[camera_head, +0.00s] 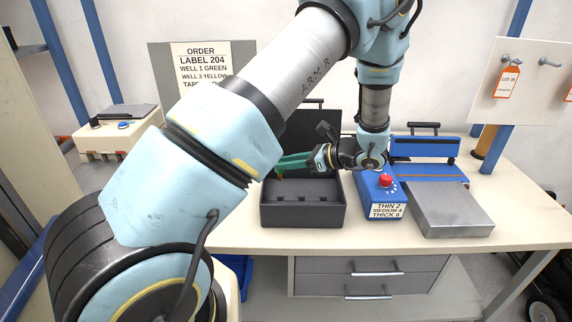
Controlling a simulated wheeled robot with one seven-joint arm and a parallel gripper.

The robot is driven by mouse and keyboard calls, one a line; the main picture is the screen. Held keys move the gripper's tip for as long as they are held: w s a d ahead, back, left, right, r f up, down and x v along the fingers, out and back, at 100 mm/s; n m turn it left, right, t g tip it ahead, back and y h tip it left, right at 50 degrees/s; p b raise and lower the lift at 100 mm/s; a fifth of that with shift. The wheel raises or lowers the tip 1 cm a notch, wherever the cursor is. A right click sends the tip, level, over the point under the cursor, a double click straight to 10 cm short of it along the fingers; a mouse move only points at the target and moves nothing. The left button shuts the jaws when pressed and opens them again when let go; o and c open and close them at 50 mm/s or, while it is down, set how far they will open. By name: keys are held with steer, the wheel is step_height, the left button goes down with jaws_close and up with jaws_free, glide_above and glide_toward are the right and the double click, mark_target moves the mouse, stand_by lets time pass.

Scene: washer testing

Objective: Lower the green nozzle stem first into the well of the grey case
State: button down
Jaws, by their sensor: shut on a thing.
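The grey case (304,216) stands open on the bench, its dark lid (300,130) raised at the back. A row of dark wells shows inside it, their depth hard to see. My gripper (312,159) reaches in from the right, above the case and in front of the lid. It is shut on the green nozzle (291,161), which sticks out to the left, above the case's back left part. A small orange-brown bit shows below its left end. My arm covers part of the view to the left, and I cannot tell the stem's exact tilt.
A blue box (380,196) with a red button stands close right of the case. A blue-and-grey machine (445,208) is farther right. An order sign (201,64) stands behind, partly covered by my arm. A cream box (108,137) is at left. Bare bench lies in front.

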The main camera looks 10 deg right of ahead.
steer(key=shift+f+b, duration=2.15)
steer(key=shift+f, duration=1.1)
steer(key=shift+f+b, duration=0.85)
steer(key=shift+f, duration=0.75)
steer(key=c, duration=0.5)
jaws_free()
steer(key=shift+c, duration=0.2)
steer(key=shift+d, duration=0.1)
steer(key=b+v, duration=0.3)
steer(key=v, duration=0.6)
steer(key=shift+s+d+f, duration=0.1)
steer(key=shift+s+d, duration=0.05)
steer(key=shift+s+d+r, duration=0.35)
steer(key=shift+d, duration=0.15)
steer(key=shift+a, duration=0.15)
